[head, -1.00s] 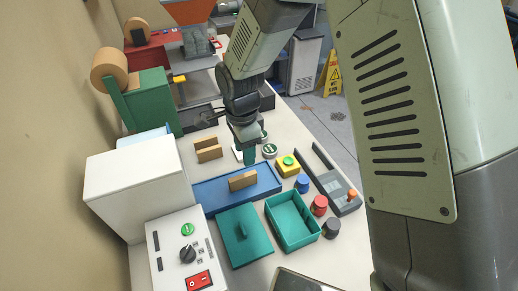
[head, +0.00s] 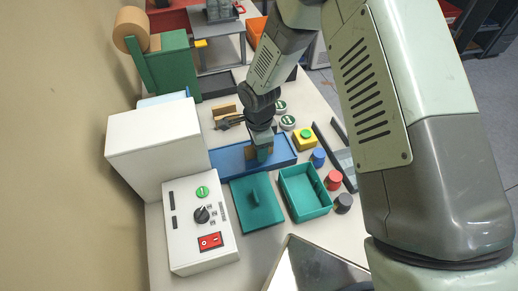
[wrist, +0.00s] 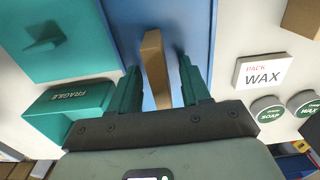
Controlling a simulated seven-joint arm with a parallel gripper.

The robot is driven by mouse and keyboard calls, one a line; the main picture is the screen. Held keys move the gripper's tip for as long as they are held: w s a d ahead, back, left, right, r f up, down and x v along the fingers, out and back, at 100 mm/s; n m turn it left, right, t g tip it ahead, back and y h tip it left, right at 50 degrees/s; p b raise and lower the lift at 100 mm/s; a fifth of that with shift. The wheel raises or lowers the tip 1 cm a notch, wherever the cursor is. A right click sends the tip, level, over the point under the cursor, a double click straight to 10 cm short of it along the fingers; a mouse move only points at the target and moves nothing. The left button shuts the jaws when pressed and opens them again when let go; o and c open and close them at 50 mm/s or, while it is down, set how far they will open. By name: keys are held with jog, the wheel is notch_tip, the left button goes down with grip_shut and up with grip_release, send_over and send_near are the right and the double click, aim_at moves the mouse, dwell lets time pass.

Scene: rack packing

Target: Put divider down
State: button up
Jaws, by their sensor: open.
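A brown wooden divider (wrist: 154,62) stands on the blue tray (wrist: 198,25) in the wrist view. My gripper (wrist: 157,72) is open, with one teal finger on each side of the divider and a visible gap on both sides. In the head view my gripper (head: 264,156) is low over the blue tray (head: 226,163) and hides much of the divider (head: 250,153). Another brown wooden piece (head: 224,112) stands on the table behind the tray.
A teal lid (head: 257,210) and an open teal bin (head: 303,210) lie in front of the tray. A yellow button box (head: 305,145) and round tins (head: 288,122) are to the right. A white control box (head: 203,240) stands front left. A "PACK WAX" card (wrist: 264,71) lies beside the tray.

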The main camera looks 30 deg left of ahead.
grip_shut()
dwell(0.3)
notch_tip(320, 180, up, 10)
jog(key=shift+f, duration=0.1)
jog(key=s+d+f, duration=0.1)
jog(key=s+d, duration=0.1)
jog(key=d, duration=0.6)
jog(key=s+d+f, duration=0.1)
jog(key=s+d, duration=0.2)
jog(key=d, duration=0.4)
jog(key=f, duration=0.2)
jog(key=d+f, duration=0.1)
jog(key=f, duration=0.2)
jog(key=shift+s+d, duration=0.15)
jog(key=shift+f, duration=2.55)
